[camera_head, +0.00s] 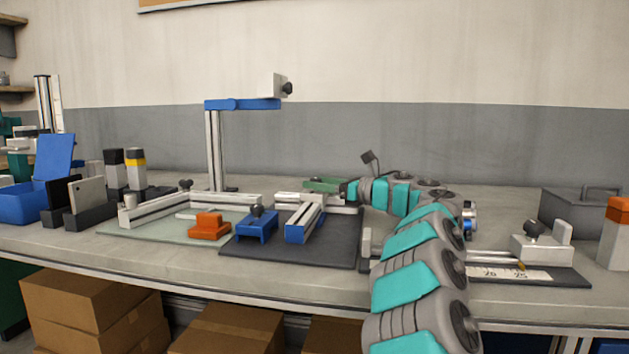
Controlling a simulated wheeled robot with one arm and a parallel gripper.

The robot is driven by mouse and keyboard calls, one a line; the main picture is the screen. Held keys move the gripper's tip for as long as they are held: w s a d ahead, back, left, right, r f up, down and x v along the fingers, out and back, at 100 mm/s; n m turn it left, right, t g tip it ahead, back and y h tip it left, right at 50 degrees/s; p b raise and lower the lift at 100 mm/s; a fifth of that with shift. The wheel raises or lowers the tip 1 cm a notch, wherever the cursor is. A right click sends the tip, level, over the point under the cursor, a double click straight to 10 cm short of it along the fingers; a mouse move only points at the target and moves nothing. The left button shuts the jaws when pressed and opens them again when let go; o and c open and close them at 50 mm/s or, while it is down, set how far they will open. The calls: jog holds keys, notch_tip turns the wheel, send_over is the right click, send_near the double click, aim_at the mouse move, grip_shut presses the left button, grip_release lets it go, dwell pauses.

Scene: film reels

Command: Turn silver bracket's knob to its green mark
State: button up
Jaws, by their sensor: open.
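My arm reaches in from the lower right and bends left over the dark mat (240,248). My gripper (340,190) is open at its far end, small and partly hidden, beside a dark green piece (320,185). A pale silver-white piece (289,197) lies just left of it, behind the blue-ended rail. I cannot tell for certain which part is the silver bracket. No green mark can be made out on a knob. Dark knobs show on the pale frame (186,184), the blue bracket (256,211) and the pale block at right (535,229).
An orange block (210,226) sits beside the blue bracket. A tall post (214,150) with a blue arm stands behind. A ruled slide (510,273) and a grey box (578,210) are at right. Blue bins (25,203) stand at left.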

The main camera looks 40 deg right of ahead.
jog(key=shift+x, duration=0.8)
jog(key=shift+c, duration=0.2)
grip_shut()
